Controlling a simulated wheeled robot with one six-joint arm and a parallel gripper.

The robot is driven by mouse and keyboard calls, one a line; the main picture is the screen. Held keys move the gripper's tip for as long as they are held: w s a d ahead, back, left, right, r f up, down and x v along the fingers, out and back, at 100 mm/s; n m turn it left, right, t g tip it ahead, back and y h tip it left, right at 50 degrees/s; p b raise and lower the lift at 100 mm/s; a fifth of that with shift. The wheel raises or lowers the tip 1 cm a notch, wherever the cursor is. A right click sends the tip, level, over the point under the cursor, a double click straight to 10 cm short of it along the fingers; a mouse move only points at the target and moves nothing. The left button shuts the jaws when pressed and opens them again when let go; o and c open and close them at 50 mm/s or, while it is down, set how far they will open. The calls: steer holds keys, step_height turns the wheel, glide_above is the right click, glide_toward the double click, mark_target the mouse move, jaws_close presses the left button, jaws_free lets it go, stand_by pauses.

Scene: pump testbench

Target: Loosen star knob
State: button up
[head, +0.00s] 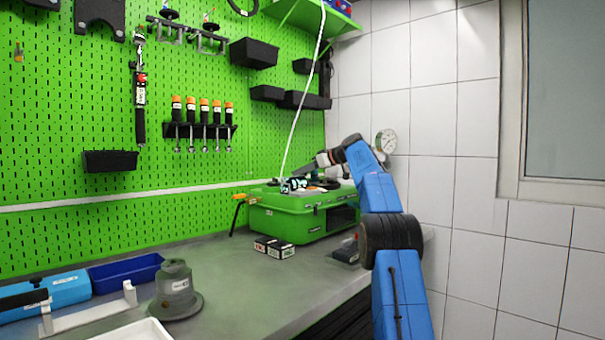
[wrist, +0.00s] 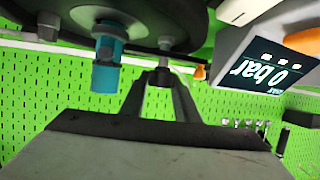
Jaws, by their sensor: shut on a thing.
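In the wrist view, my gripper (wrist: 162,76) reaches up from the bottom, its two dark fingers converging on a small part below a dark round body (wrist: 150,18). I take that part to be the star knob (wrist: 165,42); its lobes are hard to make out and the fingertips partly hide it. My gripper is shut on it. A blue-teal cylindrical fitting (wrist: 106,66) is just left of the fingers. In the head view, my gripper (head: 318,163) is at the top of the green case (head: 300,217), where the knob is too small to tell.
A "0 bar" display (wrist: 262,68) is close on the right in the wrist view. A white hose (head: 302,92) hangs to the case top. A grey pump-like part (head: 175,291) stands front left. The bench middle is clear.

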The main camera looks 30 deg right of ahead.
steer(key=shift+n+g+y, duration=0.3)
steer(key=shift+n, duration=0.1)
stand_by(0.3)
steer(key=o, duration=0.8)
steer(key=shift+c, duration=0.2)
steer(key=v, duration=1.7)
steer(key=shift+s+d, duration=0.2)
